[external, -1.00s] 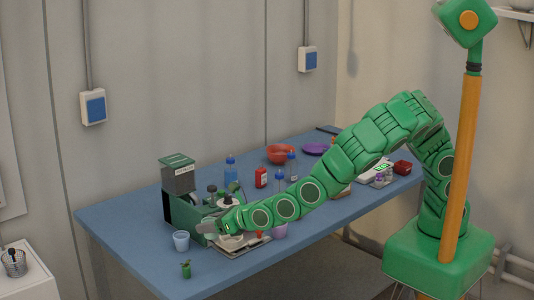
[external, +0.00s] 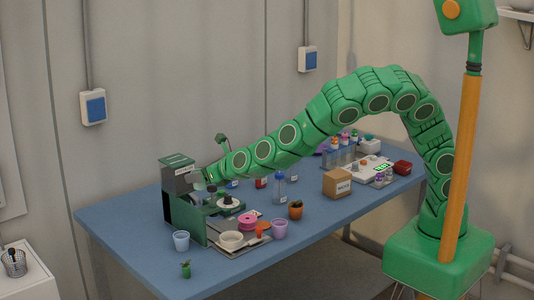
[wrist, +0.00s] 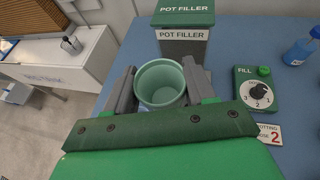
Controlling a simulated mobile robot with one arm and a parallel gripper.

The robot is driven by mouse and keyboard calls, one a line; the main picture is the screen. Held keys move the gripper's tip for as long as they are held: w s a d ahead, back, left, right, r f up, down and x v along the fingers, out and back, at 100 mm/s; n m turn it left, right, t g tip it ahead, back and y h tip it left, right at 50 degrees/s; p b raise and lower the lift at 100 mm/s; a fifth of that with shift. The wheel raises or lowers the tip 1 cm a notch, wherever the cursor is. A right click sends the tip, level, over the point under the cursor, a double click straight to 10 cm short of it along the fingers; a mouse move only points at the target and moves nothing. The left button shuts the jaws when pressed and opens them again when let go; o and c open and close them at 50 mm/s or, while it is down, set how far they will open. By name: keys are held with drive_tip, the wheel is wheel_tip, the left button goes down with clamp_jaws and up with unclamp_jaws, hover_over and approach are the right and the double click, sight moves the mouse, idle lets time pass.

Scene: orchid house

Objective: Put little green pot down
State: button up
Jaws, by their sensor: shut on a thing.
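The little green pot (wrist: 161,98) is pale green, round and empty inside. In the wrist view it sits upright between the two grey fingers of my gripper (wrist: 160,70), which is shut on it. In the external view my gripper (external: 207,177) is beside the dark green pot filler (external: 183,208), near its upper part; the held pot is hard to make out there. In the wrist view the pot filler (wrist: 184,38) lies just beyond the pot. I cannot tell whether the pot touches anything below.
A green fill dial box (wrist: 257,92) stands right of the gripper.

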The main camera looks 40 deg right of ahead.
drive_tip(key=w+d+r+m+h, duration=0.1)
drive_tip(key=w+d+r, duration=0.1)
drive_tip(key=w+d, duration=0.45)
drive_tip(key=w+d+r+m+h, duration=0.15)
drive_tip(key=w+d, duration=0.25)
drive_tip(key=d, duration=0.6)
drive_tip(key=w+d+r+m+h, duration=0.1)
drive_tip(key=w+d+r, duration=0.2)
drive_tip(key=w+d, duration=0.35)
drive_tip(key=s+d+m+h, duration=0.2)
drive_tip(key=d+m+h, duration=0.15)
drive_tip(key=d, duration=3.45)
drive_tip(key=a, duration=0.7)
drive_tip(key=shift+w+a+r+h, duration=0.15)
drive_tip(key=shift+w+r+h, duration=0.1)
drive_tip(key=shift+h, duration=0.15)
drive_tip(key=shift+m+g+h, duration=0.3)
drive_tip(key=shift+m+h, duration=0.2)
drive_tip(key=shift+h, duration=0.1)
drive_tip(key=shift+w+a+f, duration=0.75)
drive_tip(key=shift+w+f, duration=1.45)
drive_tip(key=shift+f, duration=1.9)
drive_tip(key=shift+w+a+f, duration=0.7)
drive_tip(key=shift+w+f, duration=1.45)
drive_tip(key=shift+f, duration=1.9)
drive_tip(key=shift+w+a+f, duration=0.75)
drive_tip(key=shift+w+f, duration=1.45)
drive_tip(key=shift+f, duration=1.9)
drive_tip(key=shift+f, duration=0.15)
